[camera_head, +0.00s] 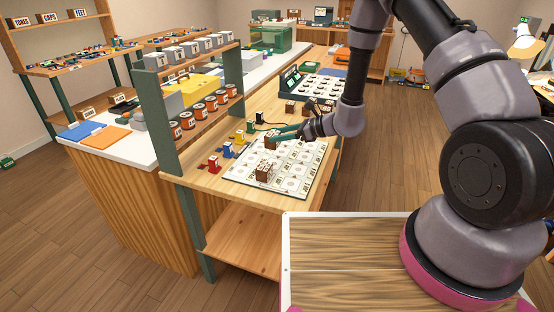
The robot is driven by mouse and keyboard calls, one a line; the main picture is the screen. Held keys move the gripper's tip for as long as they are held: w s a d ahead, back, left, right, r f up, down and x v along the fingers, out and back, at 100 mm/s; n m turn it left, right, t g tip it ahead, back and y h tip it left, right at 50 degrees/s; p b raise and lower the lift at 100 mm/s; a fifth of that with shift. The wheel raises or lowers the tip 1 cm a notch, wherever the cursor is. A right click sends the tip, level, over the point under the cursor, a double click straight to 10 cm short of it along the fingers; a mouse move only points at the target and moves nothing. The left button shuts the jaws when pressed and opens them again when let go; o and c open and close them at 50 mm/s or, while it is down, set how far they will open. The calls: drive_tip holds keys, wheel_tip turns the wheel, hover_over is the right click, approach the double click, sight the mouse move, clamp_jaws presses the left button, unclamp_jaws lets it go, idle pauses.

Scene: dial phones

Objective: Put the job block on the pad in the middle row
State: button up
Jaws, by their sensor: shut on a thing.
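My gripper (275,137) reaches in from the right over the white board and is shut on a small brown block (271,144). The block is at the board's far left part; I cannot tell whether it touches the board. The board (238,176) is pale, printed with rows of round pads, and lies on the wooden bench. A second brown block (264,172) with pale markings stands on the nearer part of the board. The markings are too small to read, so I cannot tell which block is the job block.
A shelf with orange-labelled tins (199,111) rises at the left.

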wheel_tip(320, 180, down, 8)
drive_tip(key=shift+r, duration=0.2)
drive_tip(key=shift+d+f, duration=0.1)
drive_tip(key=o, duration=1.4)
